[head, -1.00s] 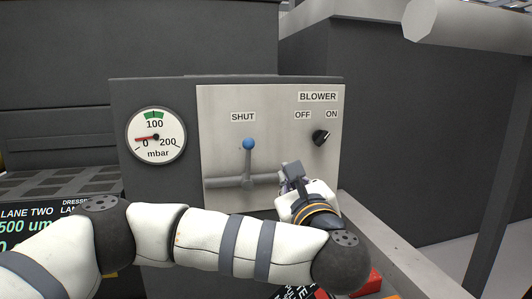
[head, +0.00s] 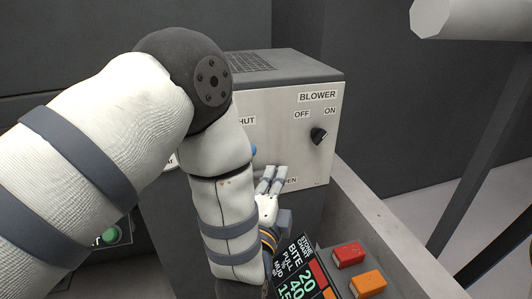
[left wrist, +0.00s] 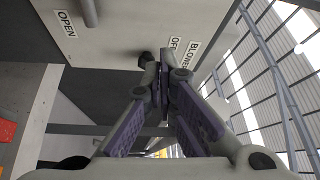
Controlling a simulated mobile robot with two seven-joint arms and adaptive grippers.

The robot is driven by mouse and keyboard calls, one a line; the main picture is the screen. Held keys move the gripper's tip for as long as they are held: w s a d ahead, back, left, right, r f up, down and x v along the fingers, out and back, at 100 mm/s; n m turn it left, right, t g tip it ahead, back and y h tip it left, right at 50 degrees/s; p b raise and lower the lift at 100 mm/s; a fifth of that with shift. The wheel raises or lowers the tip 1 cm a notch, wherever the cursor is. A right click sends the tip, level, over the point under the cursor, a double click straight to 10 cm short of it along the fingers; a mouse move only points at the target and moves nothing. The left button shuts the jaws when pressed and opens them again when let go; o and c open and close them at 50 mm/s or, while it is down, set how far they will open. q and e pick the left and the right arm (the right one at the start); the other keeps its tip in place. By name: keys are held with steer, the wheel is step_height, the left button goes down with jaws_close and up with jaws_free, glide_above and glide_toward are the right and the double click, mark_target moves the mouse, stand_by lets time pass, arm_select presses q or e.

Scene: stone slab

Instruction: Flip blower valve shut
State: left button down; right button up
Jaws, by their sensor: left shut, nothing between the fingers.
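The valve's blue knob (head: 254,151) shows as a sliver at the edge of my left arm in the head view, just below the partly covered SHUT label (head: 248,120). My arm hides the rest of the lever and pipe. My left gripper (head: 273,174) is shut and empty, low in front of the panel (head: 300,150), below and right of the knob, near the OPEN label (head: 290,181).
The blower switch (head: 319,136) is on the panel's right. A red button (head: 349,254), an orange button (head: 368,284) and a tilted display (head: 300,275) stand below right. A grey ledge (head: 385,220) runs along the right. My arm covers the gauge.

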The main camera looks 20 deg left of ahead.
arm_select(q)
steer(key=w+a, duration=0.4)
steer(key=w, duration=0.3)
steer(key=shift+w+f, duration=0.25)
steer(key=shift+w, duration=0.05)
arm_select(e)
steer(key=shift+s+f, duration=0.4)
steer(key=shift+s, duration=0.05)
arm_select(q)
steer(key=shift+a, duration=0.1)
